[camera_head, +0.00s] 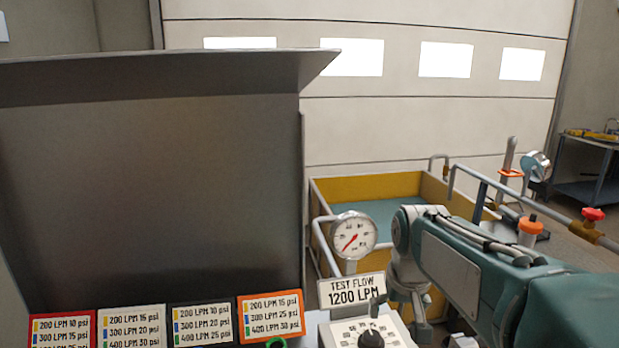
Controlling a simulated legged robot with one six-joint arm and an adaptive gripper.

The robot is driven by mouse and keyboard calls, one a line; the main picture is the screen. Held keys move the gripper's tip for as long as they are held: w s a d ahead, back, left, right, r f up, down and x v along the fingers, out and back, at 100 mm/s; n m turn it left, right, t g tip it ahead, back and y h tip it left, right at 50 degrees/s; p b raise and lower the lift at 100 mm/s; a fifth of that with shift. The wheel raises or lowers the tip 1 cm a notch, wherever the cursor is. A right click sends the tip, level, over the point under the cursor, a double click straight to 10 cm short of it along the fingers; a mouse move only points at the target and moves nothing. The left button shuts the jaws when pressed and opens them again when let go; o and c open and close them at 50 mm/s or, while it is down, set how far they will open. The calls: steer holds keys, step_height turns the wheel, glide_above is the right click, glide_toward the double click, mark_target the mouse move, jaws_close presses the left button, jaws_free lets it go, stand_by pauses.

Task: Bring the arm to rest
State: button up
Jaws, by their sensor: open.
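My teal arm comes in from the lower right and reaches to a grey joint right of the round pressure gauge (354,236). My gripper (399,312) hangs below that joint, small and grey, with its fingers apart and nothing seen between them. It shows in front of the yellow tank and close to the right of the dial box (345,333) with its black knob (371,339). I cannot tell whether it touches the box. The arm itself hides part of the tank and the pipes behind.
A large dark panel (150,190) fills the left, with several labelled cards (131,325) along its foot. A "TEST FLOW 1200 LPM" sign (352,290) stands by the gauge. A yellow water tank (325,191), pipes with a red valve (593,214) and a workbench (587,165) lie behind.

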steer(key=s+f+t, duration=0.2)
steer(key=s+t, duration=0.1)
steer(key=s, duration=1.5)
